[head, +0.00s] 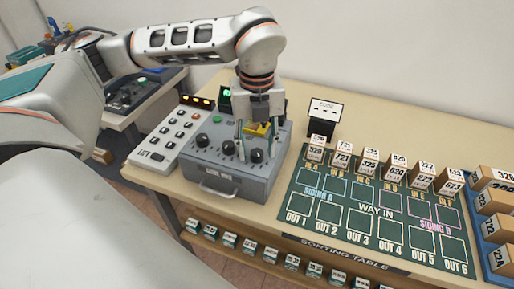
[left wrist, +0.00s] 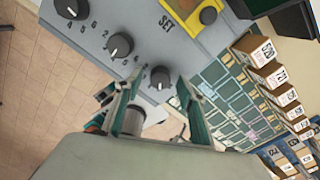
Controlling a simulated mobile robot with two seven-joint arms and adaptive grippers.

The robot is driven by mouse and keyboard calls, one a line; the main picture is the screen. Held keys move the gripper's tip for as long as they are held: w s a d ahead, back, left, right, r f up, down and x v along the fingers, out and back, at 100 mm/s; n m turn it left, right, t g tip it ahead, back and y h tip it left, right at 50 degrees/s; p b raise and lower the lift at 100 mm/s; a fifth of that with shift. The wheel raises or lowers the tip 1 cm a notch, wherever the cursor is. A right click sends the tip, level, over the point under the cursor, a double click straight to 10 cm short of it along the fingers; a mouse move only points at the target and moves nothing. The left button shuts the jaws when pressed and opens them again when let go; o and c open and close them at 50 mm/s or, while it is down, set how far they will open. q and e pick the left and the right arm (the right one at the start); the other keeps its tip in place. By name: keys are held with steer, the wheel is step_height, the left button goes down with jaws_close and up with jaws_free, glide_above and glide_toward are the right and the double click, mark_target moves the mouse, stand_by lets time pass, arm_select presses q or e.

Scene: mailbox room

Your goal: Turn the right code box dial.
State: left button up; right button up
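The grey code box (head: 232,190) stands on the table with a row of three black dials on its sloped face. The right dial (head: 256,156) also shows in the left wrist view (left wrist: 160,77), its white pointer mark hard to read. My left gripper (head: 256,152) reaches down from above. Its two green fingers (left wrist: 158,88) are apart, one on each side of the right dial; I cannot tell whether they touch it. The middle dial (left wrist: 119,45) and left dial (left wrist: 72,8) are outside the fingers. My right gripper is not in view.
A yellow SET plate (left wrist: 190,14) lies behind the right dial. A white button panel (head: 172,138) stands left of the box. The green sorting mat (head: 376,215) with several small boxes lies to the right, close to the code box.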

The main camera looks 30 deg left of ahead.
arm_select(q)
steer(key=shift+f, duration=0.3)
steer(key=c, duration=1.1)
steer(key=shift+c, duration=0.2)
